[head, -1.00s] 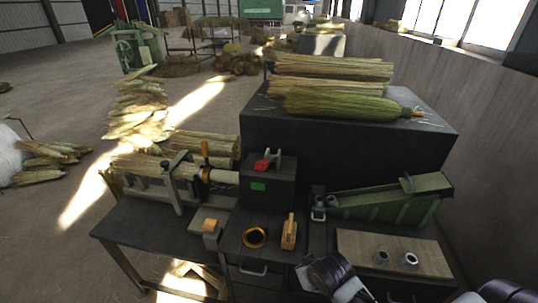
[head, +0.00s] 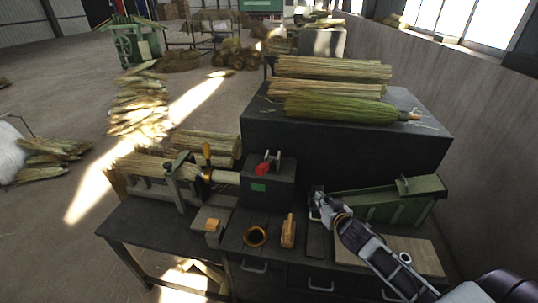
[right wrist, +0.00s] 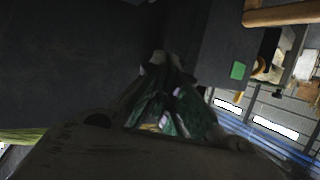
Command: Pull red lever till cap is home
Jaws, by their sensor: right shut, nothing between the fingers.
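A pale shaft (head: 226,177) runs from the clamped straw bundle to the box's left side. I cannot clearly pick out the cap. My right gripper (head: 318,195) is shut and empty, right of the box and apart from the red lever. In the right wrist view the green patch (right wrist: 238,70) shows to the right of the fingers; the red lever is not visible there. My left gripper is not in view.
A green trough (head: 385,203) stands just right of my right gripper. A black-and-orange ring (head: 255,236) and a wooden tool (head: 288,231) lie on the bench front. A dark block (head: 340,146) behind carries straw bundles (head: 335,107). My right forearm covers part of a wooden board (head: 432,258).

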